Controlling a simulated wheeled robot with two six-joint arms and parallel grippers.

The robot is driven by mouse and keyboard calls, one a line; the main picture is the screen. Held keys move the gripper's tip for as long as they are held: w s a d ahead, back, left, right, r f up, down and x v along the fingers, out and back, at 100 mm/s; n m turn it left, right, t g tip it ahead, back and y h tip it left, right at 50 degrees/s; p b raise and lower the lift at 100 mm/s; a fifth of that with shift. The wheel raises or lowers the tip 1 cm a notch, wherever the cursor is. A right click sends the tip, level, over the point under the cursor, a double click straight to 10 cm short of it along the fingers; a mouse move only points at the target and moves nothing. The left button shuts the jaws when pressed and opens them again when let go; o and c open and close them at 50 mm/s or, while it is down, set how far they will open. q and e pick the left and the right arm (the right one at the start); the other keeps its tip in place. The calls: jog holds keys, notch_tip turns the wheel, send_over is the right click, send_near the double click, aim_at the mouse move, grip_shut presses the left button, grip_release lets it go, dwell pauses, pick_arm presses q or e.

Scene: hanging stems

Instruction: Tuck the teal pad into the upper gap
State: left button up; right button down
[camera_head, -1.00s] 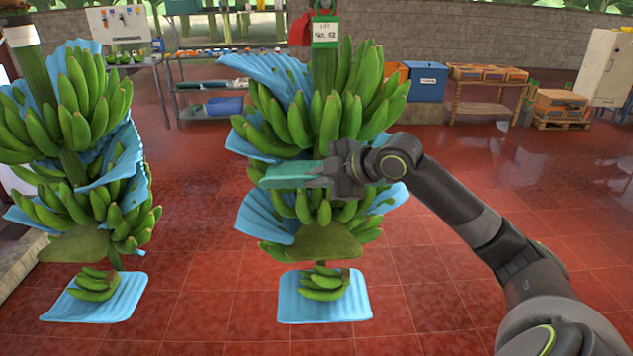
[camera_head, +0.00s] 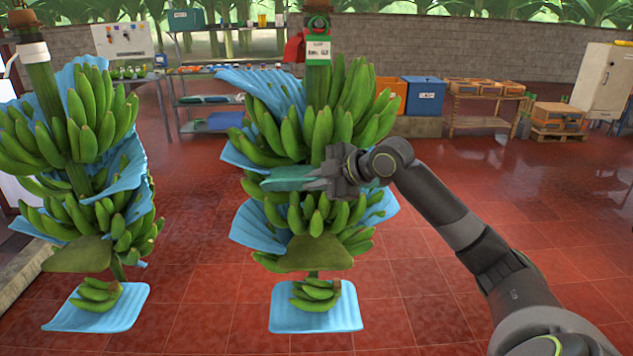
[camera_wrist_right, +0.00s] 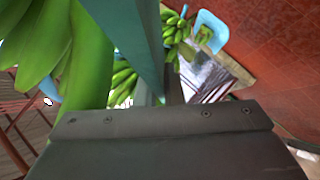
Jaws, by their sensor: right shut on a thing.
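The teal pad (camera_head: 292,178) is held flat in my right gripper (camera_head: 328,178), in front of the middle of the right banana bunch (camera_head: 320,130). In the head view the pad overlaps the band between the upper and lower hands of fruit. Whether it touches the fruit or sits inside the gap cannot be told. In the right wrist view the teal pad (camera_wrist_right: 130,35) stretches away from the jaws, with green bananas (camera_wrist_right: 85,60) close on its left. A blue sheet (camera_head: 262,228) shows at the lower hands. My left gripper is in neither view.
A second bunch (camera_head: 75,130) with blue sheets hangs at the left. Blue mats (camera_head: 345,318) with small banana clusters lie below both bunches. A shelf, a blue bin (camera_head: 425,95) and crates stand behind. The red floor (camera_head: 500,190) at the right is clear.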

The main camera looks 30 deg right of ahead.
jog(key=shift+w+d+f, duration=0.25)
jog(key=shift+d, duration=0.2)
dwell(0.4)
jog(key=c, duration=1.5)
grip_release()
jog(key=shift+d+f, duration=0.15)
jog(key=shift+w, duration=0.1)
